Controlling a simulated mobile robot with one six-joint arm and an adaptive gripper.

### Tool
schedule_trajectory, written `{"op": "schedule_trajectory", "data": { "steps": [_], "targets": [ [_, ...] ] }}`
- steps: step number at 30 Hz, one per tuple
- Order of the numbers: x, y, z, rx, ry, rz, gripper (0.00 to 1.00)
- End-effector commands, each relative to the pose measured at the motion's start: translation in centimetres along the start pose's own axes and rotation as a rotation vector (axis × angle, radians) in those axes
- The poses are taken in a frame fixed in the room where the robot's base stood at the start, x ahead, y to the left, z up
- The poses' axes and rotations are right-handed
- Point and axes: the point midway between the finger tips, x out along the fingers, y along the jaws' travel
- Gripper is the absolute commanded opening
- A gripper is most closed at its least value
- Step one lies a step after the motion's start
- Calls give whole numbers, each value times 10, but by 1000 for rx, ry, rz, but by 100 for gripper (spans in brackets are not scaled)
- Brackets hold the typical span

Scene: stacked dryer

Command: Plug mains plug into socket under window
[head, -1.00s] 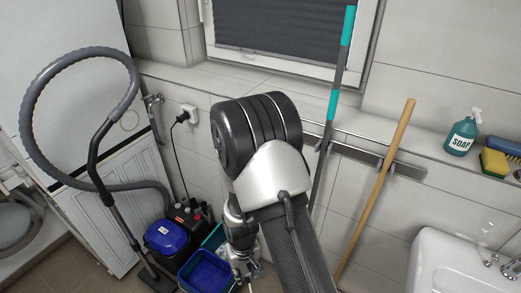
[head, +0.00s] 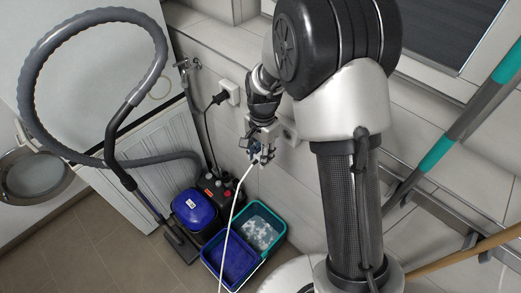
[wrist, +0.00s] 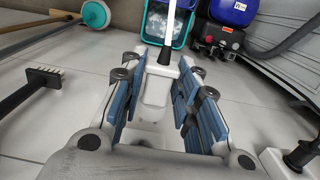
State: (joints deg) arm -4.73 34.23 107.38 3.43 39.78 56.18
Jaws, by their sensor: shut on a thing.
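My gripper (head: 262,152) is near the tiled wall below the window, seen small in the head view. In the wrist view its blue-padded fingers (wrist: 165,105) are closed around a white mains plug (wrist: 156,88). The plug's white cable (head: 236,208) hangs from the gripper towards the floor. A pale socket (head: 290,133) on the wall shows just right of the gripper, partly hidden by my arm. The plug's front end is hidden, and I cannot tell whether it touches the socket. The window (head: 450,30) is at the upper right, partly behind my arm.
A black plug (head: 217,99) sits in another white wall socket (head: 230,91) to the left. Blue and teal buckets (head: 240,262) and a blue-topped vacuum cleaner (head: 195,207) stand below. The vacuum hose (head: 40,60) arches at left. Teal-banded and wooden poles (head: 462,135) lean at right.

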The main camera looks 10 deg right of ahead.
Motion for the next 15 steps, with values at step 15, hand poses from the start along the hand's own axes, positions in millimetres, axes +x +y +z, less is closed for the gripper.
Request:
{"op": "schedule_trajectory", "data": {
  "steps": [15],
  "targets": [
    [-1, -1, -8, 2, 2, -1, 5]
  ]
}}
